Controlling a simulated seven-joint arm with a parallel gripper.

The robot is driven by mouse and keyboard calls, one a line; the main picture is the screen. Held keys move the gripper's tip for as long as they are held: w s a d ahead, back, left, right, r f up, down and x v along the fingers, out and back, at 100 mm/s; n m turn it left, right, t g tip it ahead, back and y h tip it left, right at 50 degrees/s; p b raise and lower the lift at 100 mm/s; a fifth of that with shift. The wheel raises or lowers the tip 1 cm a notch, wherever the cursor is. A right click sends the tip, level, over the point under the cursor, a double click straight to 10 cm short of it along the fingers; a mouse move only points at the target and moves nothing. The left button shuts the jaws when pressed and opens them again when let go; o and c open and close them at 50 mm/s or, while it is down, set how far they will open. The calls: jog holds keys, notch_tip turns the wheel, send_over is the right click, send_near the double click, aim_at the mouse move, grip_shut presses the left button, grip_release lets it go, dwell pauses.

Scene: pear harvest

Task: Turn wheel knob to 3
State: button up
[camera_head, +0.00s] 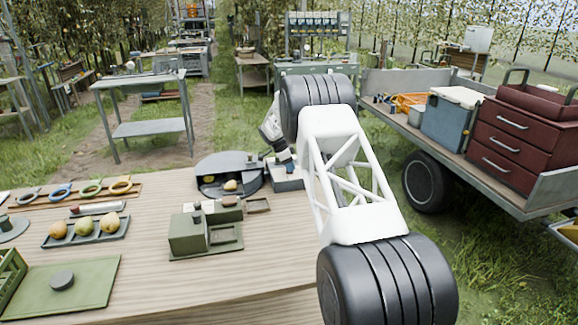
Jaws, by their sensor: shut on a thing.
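A dark round wheel-like device (226,164) stands at the far edge of the wooden table, with a yellowish pear (230,185) in its open front. A small grey box (288,184) adjoins its right side. My gripper (284,158) points down at the top of this box and is shut on the wheel knob there. The knob itself is hidden by the gripper, and its numbers and pointer are too small to read.
A green machine (188,235) stands on the table (150,284) in front of the wheel device. A tray (60,240) of pears, ring-handled tools (92,187) and a green board (88,290) lie to the left. A trailer (540,190) with a red drawer chest (508,140) stands right.

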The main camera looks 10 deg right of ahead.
dwell(0.3)
jog(key=o, duration=0.9)
jog(key=shift+r, duration=0.1)
jog(key=v, duration=0.7)
jog(key=shift+a+r, duration=0.2)
jog(key=shift+r, duration=0.05)
